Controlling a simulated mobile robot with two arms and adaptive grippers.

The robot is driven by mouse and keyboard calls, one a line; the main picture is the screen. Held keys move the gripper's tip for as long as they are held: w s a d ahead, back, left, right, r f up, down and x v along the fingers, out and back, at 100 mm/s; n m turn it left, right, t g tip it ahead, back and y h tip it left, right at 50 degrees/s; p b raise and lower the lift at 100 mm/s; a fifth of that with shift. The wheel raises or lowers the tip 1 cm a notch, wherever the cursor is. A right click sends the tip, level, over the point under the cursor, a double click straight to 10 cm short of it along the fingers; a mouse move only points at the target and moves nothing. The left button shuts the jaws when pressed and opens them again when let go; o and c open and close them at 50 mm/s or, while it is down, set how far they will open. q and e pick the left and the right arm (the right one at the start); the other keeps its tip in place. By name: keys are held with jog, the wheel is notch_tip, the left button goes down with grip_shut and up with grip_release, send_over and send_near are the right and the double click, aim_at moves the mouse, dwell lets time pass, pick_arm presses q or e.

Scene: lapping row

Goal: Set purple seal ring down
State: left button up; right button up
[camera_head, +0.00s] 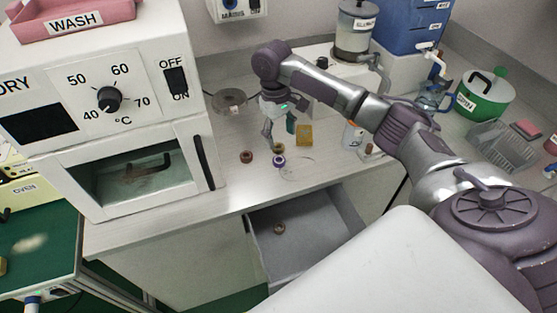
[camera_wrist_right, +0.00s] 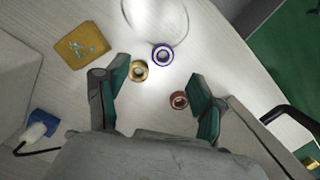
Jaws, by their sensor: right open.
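The purple seal ring (camera_head: 279,161) lies flat on the pale counter, at the edge of a thin drawn circle (camera_head: 300,171). In the right wrist view the purple ring (camera_wrist_right: 162,54) lies just beyond the fingertips, apart from both. My right gripper (camera_head: 281,138) is open and empty above the counter; the wrist view shows its green-padded fingers (camera_wrist_right: 158,75) spread wide. A gold ring (camera_wrist_right: 138,71) lies by the left finger in that view, and a brown-red ring (camera_wrist_right: 179,100) lies near the right finger. My left gripper is not in view.
A yellow block (camera_head: 304,135) lies right of the gripper. The white oven (camera_head: 130,165) stands left. Below the counter, an open grey drawer (camera_head: 325,222) holds a brownish ring (camera_head: 279,229). A small bottle (camera_head: 352,135) stands near my right arm. The counter's front strip is clear.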

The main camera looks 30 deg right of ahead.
aim_at(278, 156)
notch_tip(278, 156, down, 3)
jog(key=shift+r, duration=0.15)
jog(key=shift+f, duration=0.3)
jog(key=shift+s+a+f, duration=0.1)
jog(key=shift+a+f, duration=0.1)
jog(key=shift+f, duration=0.5)
notch_tip(278, 156, down, 3)
jog(key=shift+a+f+p, duration=0.15)
jog(key=shift+f+p, duration=0.05)
jog(key=shift+p, duration=0.25)
jog(key=shift+f, duration=0.2)
jog(key=shift+s, duration=0.1)
jog(key=shift+c, duration=0.9)
pick_arm(q)
jog(key=shift+w+d+r, duration=0.1)
jog(key=shift+w+r, duration=0.3)
jog(key=shift+r, duration=0.05)
pick_arm(e)
jog(key=shift+r, duration=0.15)
jog(key=c, duration=1)
